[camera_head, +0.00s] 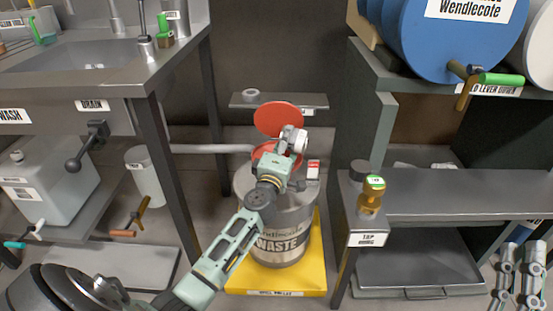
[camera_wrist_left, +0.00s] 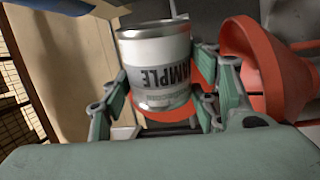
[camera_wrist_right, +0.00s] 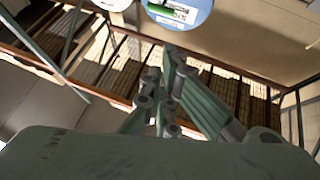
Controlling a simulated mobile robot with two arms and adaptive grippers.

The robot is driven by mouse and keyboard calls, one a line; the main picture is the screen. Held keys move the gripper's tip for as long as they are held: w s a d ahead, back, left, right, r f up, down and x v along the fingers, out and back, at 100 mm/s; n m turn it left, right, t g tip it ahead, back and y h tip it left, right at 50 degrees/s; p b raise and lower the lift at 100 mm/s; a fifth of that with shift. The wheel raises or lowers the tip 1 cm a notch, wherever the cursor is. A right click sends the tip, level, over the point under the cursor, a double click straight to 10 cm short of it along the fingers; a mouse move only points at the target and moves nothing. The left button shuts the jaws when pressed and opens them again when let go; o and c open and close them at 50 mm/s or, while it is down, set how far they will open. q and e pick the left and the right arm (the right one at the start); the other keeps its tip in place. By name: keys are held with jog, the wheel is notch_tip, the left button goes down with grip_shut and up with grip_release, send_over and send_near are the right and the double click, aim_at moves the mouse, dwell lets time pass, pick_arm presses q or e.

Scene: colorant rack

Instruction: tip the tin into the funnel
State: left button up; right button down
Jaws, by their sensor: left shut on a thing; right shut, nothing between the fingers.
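The tin (camera_wrist_left: 158,50), a metal can with a white label lettered SAMPLE, is gripped between the fingers of my left gripper (camera_head: 284,154). Its lettering is upside down in the left wrist view. In the head view the gripper is above the waste drum (camera_head: 277,245) and largely hides the tin. The red funnel (camera_wrist_left: 265,65) flares just right of the fingers in the left wrist view; more red shows below the tin. In the head view, red (camera_head: 268,152) shows partly behind the gripper. My right gripper (camera_head: 515,252) is shut and empty at the lower right.
A red disc (camera_head: 280,119) stands behind the gripper. The drum sits on a yellow pallet (camera_head: 307,275). A steel sink bench (camera_head: 110,80) is at left; a shelf (camera_head: 455,207) and blue drum (camera_head: 445,40) are at right. A small amber-coloured bottle (camera_head: 371,196) stands on the post.

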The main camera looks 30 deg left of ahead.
pick_arm(q)
jog(key=shift+f+n, duration=0.2)
jog(key=shift+n, duration=0.2)
pick_arm(e)
jog(key=shift+s+r+t+y, duration=0.4)
jog(key=shift+s+r, duration=0.1)
jog(key=shift+r, duration=0.3)
pick_arm(q)
jog(key=shift+a+f, duration=0.1)
jog(key=shift+f, duration=0.05)
pick_arm(e)
jog(key=shift+s+r, duration=0.2)
jog(key=shift+s, duration=0.1)
pick_arm(q)
jog(key=shift+n+b, duration=0.3)
pick_arm(e)
jog(key=shift+s+r+t, duration=0.15)
jog(key=shift+r+t, duration=0.1)
jog(key=shift+t, duration=0.05)
